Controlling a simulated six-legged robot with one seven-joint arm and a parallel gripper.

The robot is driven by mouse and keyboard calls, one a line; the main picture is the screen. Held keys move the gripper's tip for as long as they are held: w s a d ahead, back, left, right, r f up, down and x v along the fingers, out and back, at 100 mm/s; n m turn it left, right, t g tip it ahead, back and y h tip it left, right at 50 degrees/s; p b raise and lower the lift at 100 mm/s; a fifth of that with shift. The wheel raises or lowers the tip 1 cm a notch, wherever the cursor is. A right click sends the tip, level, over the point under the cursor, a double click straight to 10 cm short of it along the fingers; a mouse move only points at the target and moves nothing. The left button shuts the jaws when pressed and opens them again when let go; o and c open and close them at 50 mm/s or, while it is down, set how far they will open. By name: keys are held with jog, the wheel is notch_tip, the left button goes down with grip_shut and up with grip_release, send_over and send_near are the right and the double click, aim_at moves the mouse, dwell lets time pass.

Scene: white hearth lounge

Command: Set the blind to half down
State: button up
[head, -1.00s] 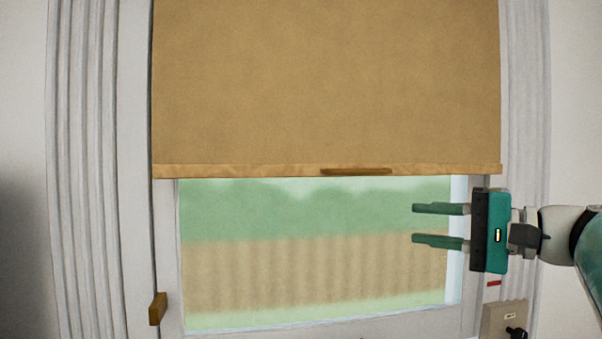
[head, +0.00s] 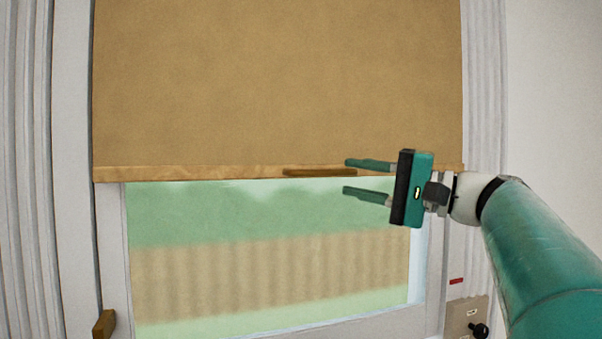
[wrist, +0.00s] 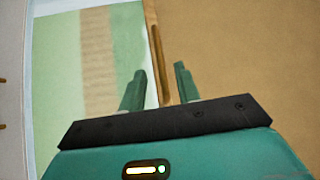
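The tan blind (head: 280,80) covers the upper part of the window in the head view, with a wooden bottom bar (head: 200,173). A darker wooden handle (head: 320,172) sits on that bar, right of its middle. My gripper (head: 368,178) is open and empty just right of the handle, its two green fingers pointing left. In the wrist view the handle (wrist: 155,60) and the blind's edge lie ahead, between the lines of the fingers (wrist: 157,90). The fingers appear not to touch the handle.
Below the bar, the window pane (head: 270,250) is uncovered. A small red mark (head: 456,281) is on the right of the frame, above a wall plate with a black knob (head: 479,331). A wooden block (head: 104,324) sticks out at the lower left of the frame.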

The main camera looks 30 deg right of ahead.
aim_at(329, 173)
jog(key=x, duration=0.5)
jog(key=shift+w+a+r, duration=0.15)
jog(key=shift+w+a, duration=0.15)
jog(key=shift+a, duration=0.1)
jog(key=shift+w, duration=0.3)
jog(key=shift+s, duration=0.15)
grip_shut()
